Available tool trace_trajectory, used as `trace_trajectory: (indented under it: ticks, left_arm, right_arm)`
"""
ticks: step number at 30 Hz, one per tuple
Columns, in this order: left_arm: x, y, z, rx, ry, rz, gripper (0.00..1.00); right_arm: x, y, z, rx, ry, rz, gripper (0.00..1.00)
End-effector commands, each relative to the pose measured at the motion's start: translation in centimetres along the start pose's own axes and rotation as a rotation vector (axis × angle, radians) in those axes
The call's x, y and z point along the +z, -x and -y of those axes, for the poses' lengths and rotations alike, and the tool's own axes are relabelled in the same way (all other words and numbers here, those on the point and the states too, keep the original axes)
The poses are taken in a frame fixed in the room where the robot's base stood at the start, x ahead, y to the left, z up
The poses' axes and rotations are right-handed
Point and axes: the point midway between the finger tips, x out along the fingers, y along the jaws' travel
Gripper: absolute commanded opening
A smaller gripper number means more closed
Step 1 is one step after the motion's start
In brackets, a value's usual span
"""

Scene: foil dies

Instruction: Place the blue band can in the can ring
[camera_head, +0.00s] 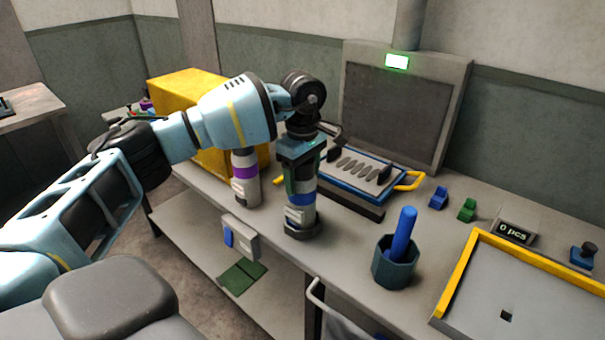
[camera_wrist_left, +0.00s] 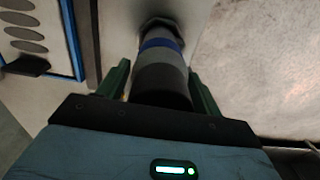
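The blue band can (camera_head: 301,213), grey with a blue stripe, stands upright near the table's front edge. Its foot sits inside the dark can ring (camera_head: 303,232). My left gripper (camera_head: 302,180) points down over the can's upper part. In the left wrist view, its green fingers (camera_wrist_left: 159,70) stand on both sides of the can (camera_wrist_left: 160,65), with a narrow gap visible on each side, so it looks open. The ring's rim (camera_wrist_left: 157,21) shows at the can's far end there. My right gripper is not in view.
A purple-banded can (camera_head: 245,180) stands just left, by a yellow box (camera_head: 190,85). A blue-framed tray (camera_head: 355,172) with slots lies behind. A dark cup (camera_head: 395,265) with a blue rod and a yellow-edged tray (camera_head: 475,307) are to the right.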

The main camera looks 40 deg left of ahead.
Motion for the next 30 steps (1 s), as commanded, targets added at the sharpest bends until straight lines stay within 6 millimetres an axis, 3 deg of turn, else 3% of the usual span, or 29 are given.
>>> trace_trajectory:
  ticks: [3,11,16,30]
  left_arm:
    - [0.0,0.0,0.0,0.000,0.000,0.000,0.81]
    - [0.0,0.0,0.0,0.000,0.001,0.000,0.81]
    - [0.0,1.1,-0.1,0.002,0.000,0.001,0.81]
    - [0.0,9.8,-0.1,0.003,0.000,0.000,0.81]
  right_arm:
    - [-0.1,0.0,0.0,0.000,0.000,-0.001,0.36]
    - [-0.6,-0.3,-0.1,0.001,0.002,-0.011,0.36]
    - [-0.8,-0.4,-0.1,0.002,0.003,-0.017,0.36]
    - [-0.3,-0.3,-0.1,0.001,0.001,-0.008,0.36]
